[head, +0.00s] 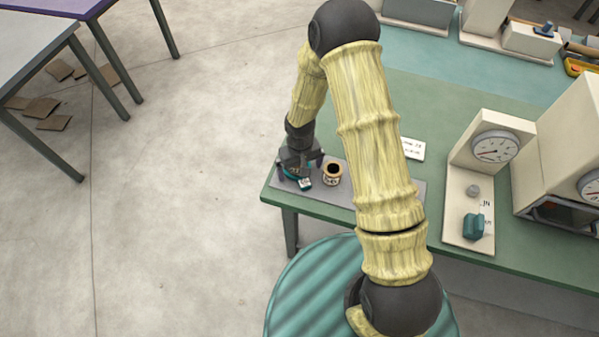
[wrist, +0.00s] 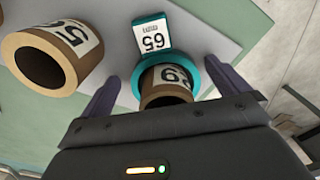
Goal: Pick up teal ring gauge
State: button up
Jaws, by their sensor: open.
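The teal ring gauge (wrist: 206,72) shows in the wrist view as a teal ring with a flat teal tab bearing a white label, 65 (wrist: 152,38). The ring appears to surround a brown tube (wrist: 164,92) with its own white label. My gripper (wrist: 163,76) is open, one finger on each side of the tube and ring; I cannot tell whether either touches. In the head view my gripper (head: 299,170) is low over the grey mat at the table's left end. It partly hides the teal ring gauge (head: 291,175), whose white label shows in front.
A second brown tube (head: 332,173) stands close to the right of my gripper, and it fills the wrist view's left side (wrist: 55,58). The grey mat (head: 343,194) lies on the green table (head: 428,92). A dial gauge stand (head: 465,190) stands further right.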

jog(key=shift+s+a, duration=0.1)
jog(key=c, duration=1.1)
jog(key=shift+c, duration=0.3)
jog(key=shift+r, duration=0.15)
notch_tip(320, 180, up, 10)
jog(key=b, duration=0.1)
